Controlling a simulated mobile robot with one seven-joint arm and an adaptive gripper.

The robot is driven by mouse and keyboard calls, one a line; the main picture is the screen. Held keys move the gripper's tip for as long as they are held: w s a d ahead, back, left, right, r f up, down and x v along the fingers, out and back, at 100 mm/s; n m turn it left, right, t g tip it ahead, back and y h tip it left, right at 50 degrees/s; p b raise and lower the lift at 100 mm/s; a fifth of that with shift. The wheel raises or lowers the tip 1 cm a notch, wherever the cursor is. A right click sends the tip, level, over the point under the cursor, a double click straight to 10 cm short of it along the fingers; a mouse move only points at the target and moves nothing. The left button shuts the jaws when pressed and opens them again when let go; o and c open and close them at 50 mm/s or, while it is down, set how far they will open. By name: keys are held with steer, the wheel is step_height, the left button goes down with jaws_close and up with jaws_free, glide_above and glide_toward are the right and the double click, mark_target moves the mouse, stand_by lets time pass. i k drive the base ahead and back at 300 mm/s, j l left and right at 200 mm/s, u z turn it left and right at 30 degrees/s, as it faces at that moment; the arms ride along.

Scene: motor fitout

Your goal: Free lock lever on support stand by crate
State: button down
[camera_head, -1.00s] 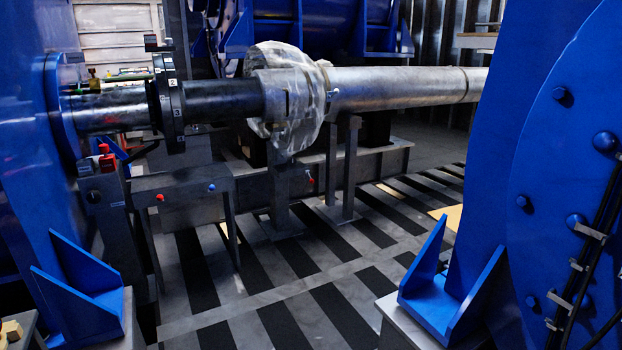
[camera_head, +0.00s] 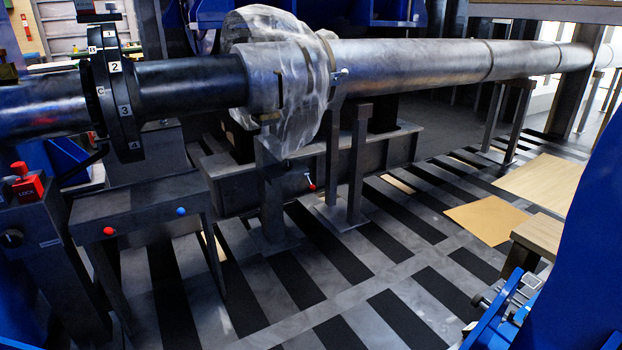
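A small lever with a red tip (camera_head: 311,183) sticks out at the side of a grey support stand (camera_head: 273,200), under the plastic-wrapped coupling. A second grey stand (camera_head: 355,180) stands just to its right. A red block marked LOCK (camera_head: 28,186) sits on a dark post (camera_head: 40,245) at the left edge. I cannot tell which of these is the task's lock lever. I do not make out a crate for certain. My gripper is not in view.
A long metal shaft (camera_head: 420,62) crosses overhead, with a numbered dark disc (camera_head: 118,85) at left. A low grey bench with red and blue knobs (camera_head: 140,205) stands front left. The striped floor (camera_head: 340,270) is open. Blue structure (camera_head: 590,240) blocks the right edge.

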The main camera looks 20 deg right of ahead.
mark_target(312, 188)
steer(key=i+z, duration=0.35)
steer(key=i, duration=2.2)
